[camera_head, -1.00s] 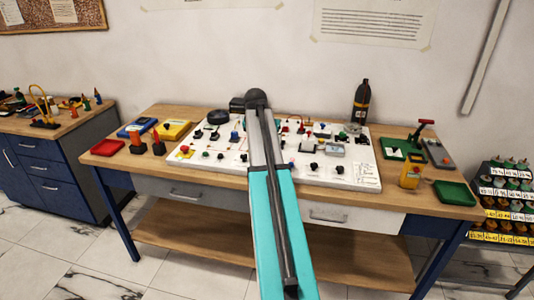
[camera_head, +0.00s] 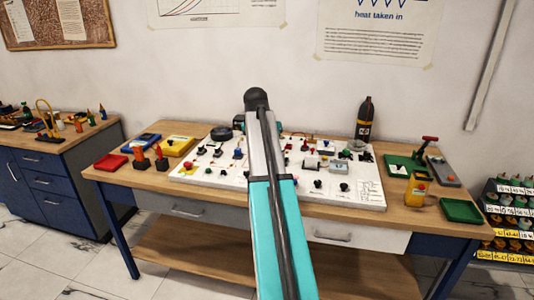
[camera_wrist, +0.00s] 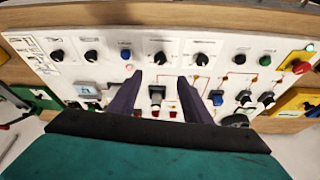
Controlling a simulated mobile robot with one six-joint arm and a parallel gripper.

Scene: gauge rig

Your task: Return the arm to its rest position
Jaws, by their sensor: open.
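My arm reaches forward over the white panel board (camera_head: 215,178) on the workbench, its dark joint above the board's back half. My gripper is mostly hidden behind the arm in the head view. In the wrist view my gripper (camera_wrist: 158,88) is open, with two dark fingers apart and nothing held between them. The board (camera_wrist: 225,50) fills much of that view, with knobs and switches. A black-and-white knob or switch (camera_wrist: 156,95) shows between the fingers in the picture; I cannot tell how far below them it is.
A red tray (camera_head: 111,162), blue and yellow meters (camera_head: 176,146) and orange-topped tools stand left of the board. A dark bottle (camera_head: 364,120) stands behind it. Right are a green vise base (camera_head: 398,166), a yellow handheld device (camera_head: 417,190) and a green tray (camera_head: 461,210).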

